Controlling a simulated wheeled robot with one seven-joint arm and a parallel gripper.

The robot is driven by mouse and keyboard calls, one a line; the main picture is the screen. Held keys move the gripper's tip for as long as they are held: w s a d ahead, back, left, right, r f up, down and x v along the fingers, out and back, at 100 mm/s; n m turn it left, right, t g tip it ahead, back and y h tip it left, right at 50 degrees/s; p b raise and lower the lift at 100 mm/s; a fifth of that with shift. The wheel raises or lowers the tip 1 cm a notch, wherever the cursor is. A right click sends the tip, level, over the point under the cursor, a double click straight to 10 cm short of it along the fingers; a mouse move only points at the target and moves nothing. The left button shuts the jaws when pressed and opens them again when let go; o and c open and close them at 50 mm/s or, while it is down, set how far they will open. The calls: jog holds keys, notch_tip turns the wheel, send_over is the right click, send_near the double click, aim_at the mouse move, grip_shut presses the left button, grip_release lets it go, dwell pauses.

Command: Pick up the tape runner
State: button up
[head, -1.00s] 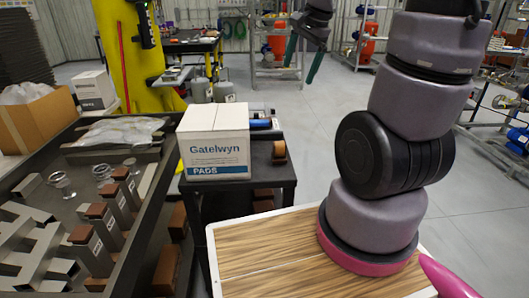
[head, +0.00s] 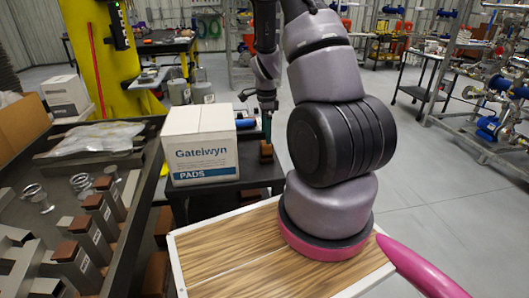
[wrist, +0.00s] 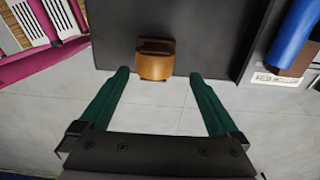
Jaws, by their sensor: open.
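The thing I take for the tape runner is a small amber-brown piece with a dark top (wrist: 155,62). It sits at the edge of the black cart top, and shows in the head view (head: 266,151) just right of the white box. My gripper (wrist: 159,76) is open, with its two green fingers apart and empty. In the wrist view the tape runner lies between and slightly beyond the fingertips, touching neither.
A white Gatelwyn box (head: 200,146) stands on the black cart (head: 228,186), left of the tape runner. A blue cylinder (wrist: 294,30) lies close by on the cart. A dark bench (head: 140,168) with metal parts stands at left.

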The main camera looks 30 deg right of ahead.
aim_at(266, 146)
jog(key=shift+s+a+f, duration=0.1)
jog(key=shift+s+f, duration=0.1)
jog(key=shift+f, duration=1.3)
jog(key=shift+s+a+f, duration=0.1)
jog(key=shift+s+f, duration=0.05)
jog(key=shift+f, duration=1.35)
grip_shut()
jog(key=shift+r, duration=5.05)
